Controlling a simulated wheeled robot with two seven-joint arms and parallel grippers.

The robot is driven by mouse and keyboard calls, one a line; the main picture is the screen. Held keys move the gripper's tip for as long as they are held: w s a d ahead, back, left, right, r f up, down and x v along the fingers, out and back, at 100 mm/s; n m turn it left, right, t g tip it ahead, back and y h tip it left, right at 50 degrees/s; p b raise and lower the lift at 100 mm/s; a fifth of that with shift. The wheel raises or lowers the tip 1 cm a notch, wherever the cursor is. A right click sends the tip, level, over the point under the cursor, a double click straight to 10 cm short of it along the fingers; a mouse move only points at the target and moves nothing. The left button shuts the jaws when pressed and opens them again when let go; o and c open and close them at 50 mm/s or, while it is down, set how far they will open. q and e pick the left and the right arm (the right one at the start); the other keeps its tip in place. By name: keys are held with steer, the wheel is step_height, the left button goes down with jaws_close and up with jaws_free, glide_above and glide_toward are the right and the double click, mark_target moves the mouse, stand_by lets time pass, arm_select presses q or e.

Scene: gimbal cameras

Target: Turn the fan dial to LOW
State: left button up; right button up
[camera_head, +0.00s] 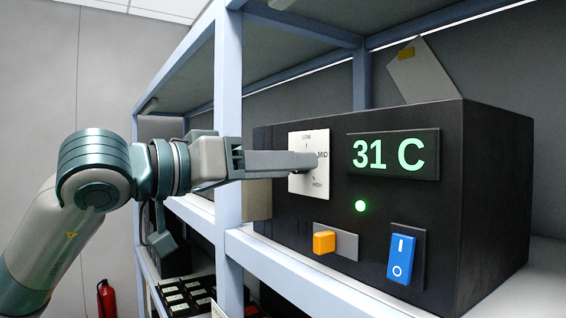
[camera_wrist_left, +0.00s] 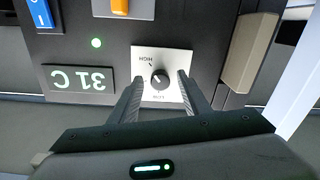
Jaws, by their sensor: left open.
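The fan dial is a small round black knob (camera_wrist_left: 160,79) on a white plate marked LOW, MID and HIGH. The plate (camera_head: 296,184) is on the front of a black box (camera_head: 400,215). In the wrist view the picture is upside down, and the knob sits between the two fingers. My left gripper (camera_head: 310,161) is open, one finger on each side of the knob; I cannot tell whether they touch it. In the head view the fingers hide most of the knob. The direction it points is too small to read surely. My right gripper is not in view.
The box also has a display (camera_head: 393,154) reading 31 C, a lit green lamp (camera_head: 360,206), an orange switch (camera_head: 324,242) and a blue rocker switch (camera_head: 401,255). A blue-grey shelf post (camera_head: 229,100) stands close behind my left gripper. A fire extinguisher (camera_head: 106,298) is at lower left.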

arm_select(q)
steer(key=c, duration=1)
arm_select(e)
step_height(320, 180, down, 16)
steer(key=b, duration=1.6)
arm_select(q)
steer(key=shift+r+n+g+b, duration=0.2)
steer(key=shift+n+b, duration=1.8)
steer(key=shift+n, duration=4.9)
steer(key=shift+n+g+b, duration=0.3)
steer(key=shift+n+b, duration=1.7)
steer(key=shift+n, duration=4.9)
steer(key=shift+c, duration=0.2)
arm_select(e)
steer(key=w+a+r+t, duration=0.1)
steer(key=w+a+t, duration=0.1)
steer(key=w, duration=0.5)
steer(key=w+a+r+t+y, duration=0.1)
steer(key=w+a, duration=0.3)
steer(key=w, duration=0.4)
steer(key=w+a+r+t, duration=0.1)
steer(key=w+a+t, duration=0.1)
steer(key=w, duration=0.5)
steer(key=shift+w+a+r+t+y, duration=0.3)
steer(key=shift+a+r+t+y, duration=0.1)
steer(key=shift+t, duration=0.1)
arm_select(q)
steer(key=o, duration=1)
steer(key=shift+w, duration=0.1)
